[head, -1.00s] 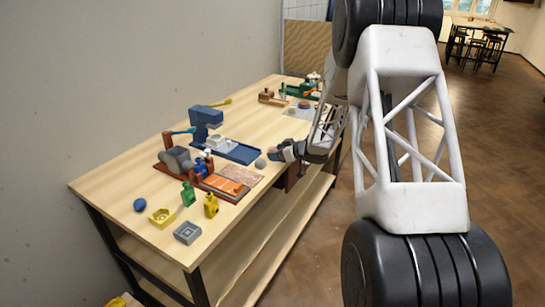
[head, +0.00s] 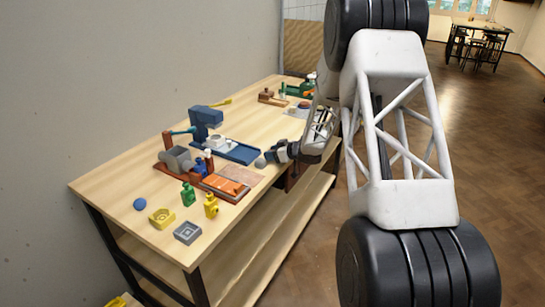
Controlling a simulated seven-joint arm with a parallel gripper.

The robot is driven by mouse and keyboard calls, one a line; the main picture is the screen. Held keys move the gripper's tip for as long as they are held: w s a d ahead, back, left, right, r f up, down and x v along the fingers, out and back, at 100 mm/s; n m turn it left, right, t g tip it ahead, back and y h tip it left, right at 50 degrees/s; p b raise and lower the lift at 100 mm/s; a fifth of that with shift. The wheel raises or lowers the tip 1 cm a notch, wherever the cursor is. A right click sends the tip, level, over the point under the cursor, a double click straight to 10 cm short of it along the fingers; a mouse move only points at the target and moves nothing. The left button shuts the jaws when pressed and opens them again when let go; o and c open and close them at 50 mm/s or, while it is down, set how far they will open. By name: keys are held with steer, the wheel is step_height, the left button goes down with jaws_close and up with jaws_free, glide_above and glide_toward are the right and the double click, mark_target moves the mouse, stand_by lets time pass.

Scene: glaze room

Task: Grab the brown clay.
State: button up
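I cannot pick out the brown clay for certain. A small reddish-brown round thing (head: 305,104) lies toward the far end of the workbench, partly beside my arm. A grey ball (head: 260,162) sits near the bench's right edge. My gripper (head: 272,154) is low over that edge, pointing left, just to the right of the grey ball. It is too small and dark to see whether the fingers are apart or touching the ball. A blue ball (head: 139,204) lies at the near left of the bench.
The wooden workbench (head: 110,185) stands along the wall. A blue press with a blue tray (head: 238,152), a grey roller on a brown base (head: 176,160), green (head: 188,195) and yellow (head: 211,206) bottles, a yellow mould (head: 162,217) and a grey mould (head: 187,233) stand on it.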

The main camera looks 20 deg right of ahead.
steer(key=c, duration=0.6)
steer(key=shift+r, duration=0.15)
steer(key=shift+r, duration=0.55)
steer(key=shift+s+r, duration=0.2)
steer(key=shift+r, duration=0.4)
steer(key=shift+s+r, duration=0.15)
steer(key=shift+r, duration=0.4)
steer(key=s, duration=0.5)
steer(key=s+a+r, duration=0.1)
steer(key=s, duration=0.9)
steer(key=shift+s+a+r, duration=0.15)
